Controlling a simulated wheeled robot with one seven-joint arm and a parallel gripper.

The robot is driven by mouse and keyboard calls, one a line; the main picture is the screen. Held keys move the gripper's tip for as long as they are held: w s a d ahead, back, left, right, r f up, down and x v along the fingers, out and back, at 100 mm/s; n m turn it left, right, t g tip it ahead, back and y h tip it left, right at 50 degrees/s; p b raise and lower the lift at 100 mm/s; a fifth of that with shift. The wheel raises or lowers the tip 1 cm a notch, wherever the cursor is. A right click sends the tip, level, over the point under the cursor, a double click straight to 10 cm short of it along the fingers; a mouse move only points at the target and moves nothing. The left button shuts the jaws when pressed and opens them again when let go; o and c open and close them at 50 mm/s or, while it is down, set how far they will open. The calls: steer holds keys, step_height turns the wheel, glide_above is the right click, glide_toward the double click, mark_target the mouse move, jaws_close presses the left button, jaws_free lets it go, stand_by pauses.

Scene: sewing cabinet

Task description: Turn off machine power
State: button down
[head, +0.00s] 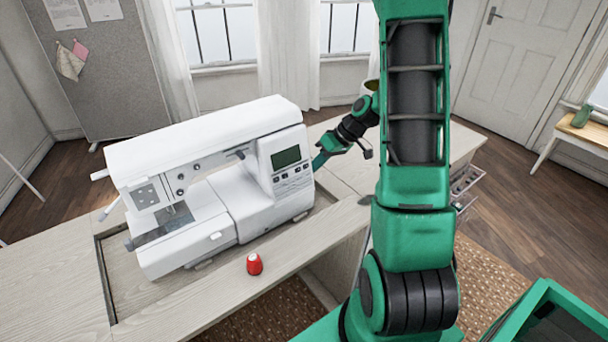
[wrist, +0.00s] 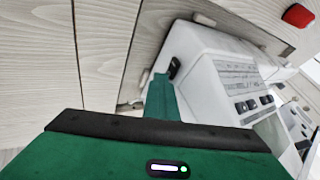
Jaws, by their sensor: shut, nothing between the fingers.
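The white sewing machine (head: 225,165) sits in the recess of the wooden cabinet top, with a dark display and buttons on its front right. My gripper (head: 319,160) is just beyond its right end, with the fingers shut and empty. In the wrist view, the closed green fingers of my gripper (wrist: 161,82) point at the end of the machine (wrist: 205,70). A small black switch (wrist: 175,67) on that end is right beside the fingertips. I cannot tell if they touch, nor which way the switch is set. The switch is hidden in the head view.
A small red object (head: 254,264) stands on the cabinet top (head: 200,305) in front of the machine; it also shows in the wrist view (wrist: 299,16). Open drawers (head: 466,182) stick out at the cabinet's right. The top near my gripper looks mostly clear.

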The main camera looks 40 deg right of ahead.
steer(key=shift+w+a+r, duration=0.1)
steer(key=shift+w+a, duration=0.05)
steer(key=shift+a, duration=0.05)
steer(key=shift+w+d, duration=0.1)
steer(key=shift+d, duration=0.2)
steer(key=d, duration=0.4)
steer(key=shift+d+r, duration=0.3)
steer(key=shift+r, duration=0.05)
steer(key=v, duration=0.8)
steer(key=shift+r, duration=0.35)
steer(key=shift+d, duration=0.2)
